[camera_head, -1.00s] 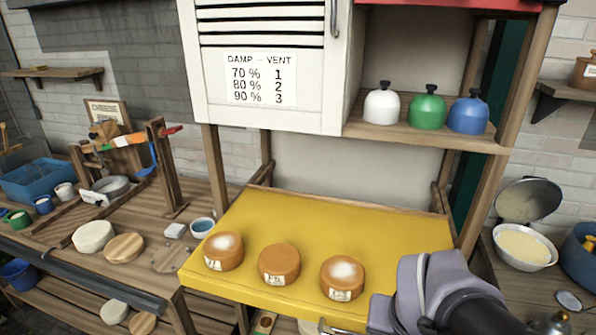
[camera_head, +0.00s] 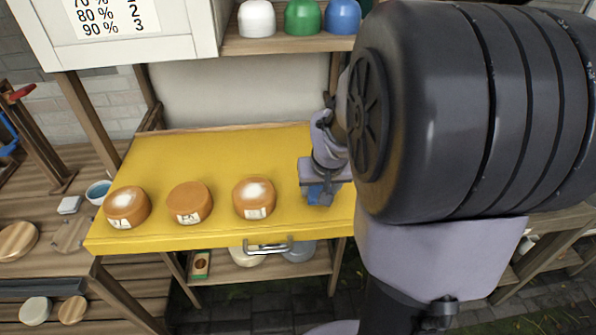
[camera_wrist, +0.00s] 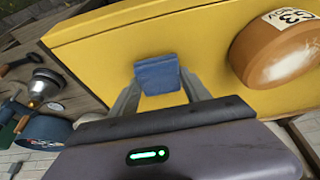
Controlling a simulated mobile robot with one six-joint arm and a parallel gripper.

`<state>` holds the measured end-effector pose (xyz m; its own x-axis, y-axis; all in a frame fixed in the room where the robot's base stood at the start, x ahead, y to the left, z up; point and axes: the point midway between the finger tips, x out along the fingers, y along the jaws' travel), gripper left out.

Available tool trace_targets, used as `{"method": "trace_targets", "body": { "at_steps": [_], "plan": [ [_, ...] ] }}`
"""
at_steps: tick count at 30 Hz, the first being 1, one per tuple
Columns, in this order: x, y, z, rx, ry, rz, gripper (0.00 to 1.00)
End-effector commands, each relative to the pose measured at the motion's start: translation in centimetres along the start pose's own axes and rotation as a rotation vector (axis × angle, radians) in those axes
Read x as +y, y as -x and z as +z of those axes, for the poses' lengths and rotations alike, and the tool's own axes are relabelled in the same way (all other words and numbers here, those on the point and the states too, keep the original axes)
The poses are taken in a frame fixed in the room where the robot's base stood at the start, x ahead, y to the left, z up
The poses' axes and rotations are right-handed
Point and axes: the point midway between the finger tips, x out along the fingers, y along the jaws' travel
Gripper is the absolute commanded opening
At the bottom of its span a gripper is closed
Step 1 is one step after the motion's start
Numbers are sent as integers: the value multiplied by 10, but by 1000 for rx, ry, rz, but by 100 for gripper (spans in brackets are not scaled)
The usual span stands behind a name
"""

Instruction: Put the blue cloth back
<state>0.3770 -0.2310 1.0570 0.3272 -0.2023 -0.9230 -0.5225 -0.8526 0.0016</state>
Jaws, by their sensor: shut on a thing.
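The blue cloth (camera_wrist: 158,76) is a small folded piece held between the fingers of my gripper (camera_wrist: 160,92) in the wrist view. In the head view the blue cloth (camera_head: 318,194) shows as a small patch under my gripper (camera_head: 320,188), over the right part of the yellow board (camera_head: 230,160). I cannot tell if the cloth touches the board. The yellow board fills much of the wrist view (camera_wrist: 110,50) too.
Three orange cheese wheels (camera_head: 190,203) with labels stand in a row on the board, left of my gripper. The nearest one (camera_wrist: 275,50) is at the right in the wrist view. Above are white, green and blue domes (camera_head: 303,18). A blue bowl (camera_head: 98,192) stands left of the board.

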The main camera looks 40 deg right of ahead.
Motion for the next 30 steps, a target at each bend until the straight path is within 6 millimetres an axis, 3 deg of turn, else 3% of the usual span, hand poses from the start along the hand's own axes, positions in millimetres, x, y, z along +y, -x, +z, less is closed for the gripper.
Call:
{"method": "trace_targets", "body": {
  "at_steps": [4,5,8,16,19,30],
  "plan": [
    [0,-4,2,0,0,0,18],
    [0,-4,2,0,0,0,57],
    [0,-3,2,-1,0,0,77],
    [0,-3,2,0,0,0,77],
    [0,6,-1,0,0,0,77],
    [0,103,-2,3,-1,0,77]
  ]
}}
